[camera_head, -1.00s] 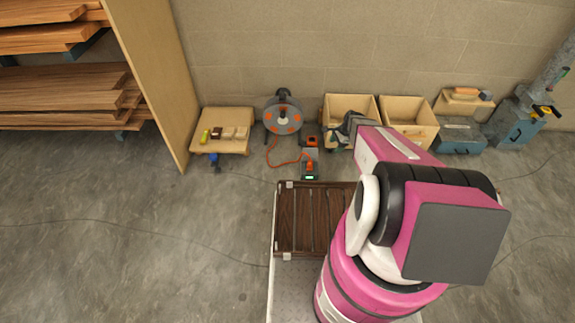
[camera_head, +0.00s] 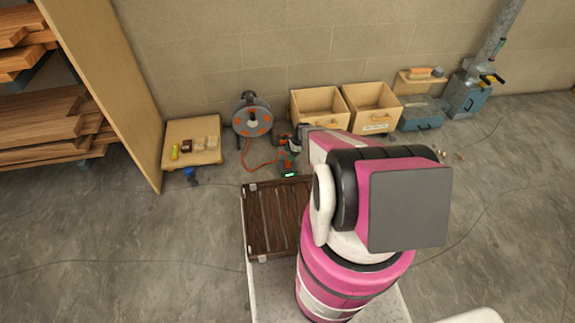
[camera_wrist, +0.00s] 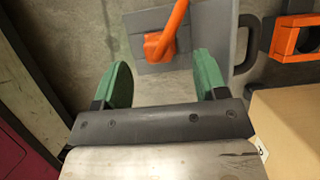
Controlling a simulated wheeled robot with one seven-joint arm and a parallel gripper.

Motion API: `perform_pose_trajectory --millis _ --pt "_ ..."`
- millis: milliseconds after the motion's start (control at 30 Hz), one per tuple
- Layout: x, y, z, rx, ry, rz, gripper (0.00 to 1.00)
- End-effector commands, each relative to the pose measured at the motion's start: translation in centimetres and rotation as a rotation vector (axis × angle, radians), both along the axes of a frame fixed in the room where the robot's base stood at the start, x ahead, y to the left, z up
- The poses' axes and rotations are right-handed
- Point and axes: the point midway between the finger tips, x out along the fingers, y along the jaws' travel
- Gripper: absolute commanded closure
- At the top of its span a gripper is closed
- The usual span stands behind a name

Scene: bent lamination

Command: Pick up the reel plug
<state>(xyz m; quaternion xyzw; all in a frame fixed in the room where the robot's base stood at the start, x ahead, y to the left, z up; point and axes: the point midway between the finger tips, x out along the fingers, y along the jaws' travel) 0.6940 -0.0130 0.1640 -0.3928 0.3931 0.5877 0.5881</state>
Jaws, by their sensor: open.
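The reel plug (camera_wrist: 157,46) is an orange block on a grey plate (camera_wrist: 212,30) in the wrist view, with its thick orange cable (camera_wrist: 177,18) rising from it. My gripper (camera_wrist: 165,68) is open and empty. Its two green finger pads stand apart, left and right of the plug's line in the picture, and the plug shows just beyond the gap between them. In the head view the cable reel (camera_head: 252,117) stands by the wall, and its orange cable (camera_head: 256,165) runs along the floor towards my gripper. My arm hides most of the plug there.
An orange and dark item (camera_wrist: 287,40) lies to the right in the wrist view, with a tan box (camera_wrist: 292,125) below it. In the head view two wooden bins (camera_head: 320,105) stand behind my arm. A slatted brown panel (camera_head: 272,240) lies in front.

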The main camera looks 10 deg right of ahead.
Motion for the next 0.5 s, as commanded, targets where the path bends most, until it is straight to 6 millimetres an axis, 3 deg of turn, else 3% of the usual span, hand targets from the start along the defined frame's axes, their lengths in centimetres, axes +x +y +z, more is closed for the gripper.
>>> perform_pose_trajectory --millis 400,500 --pt "-0.3 1.0 -4.7 0.001 0.001 0.001 0.34" --pt "-0.4 1.3 -5.1 0.001 0.000 0.001 0.34"
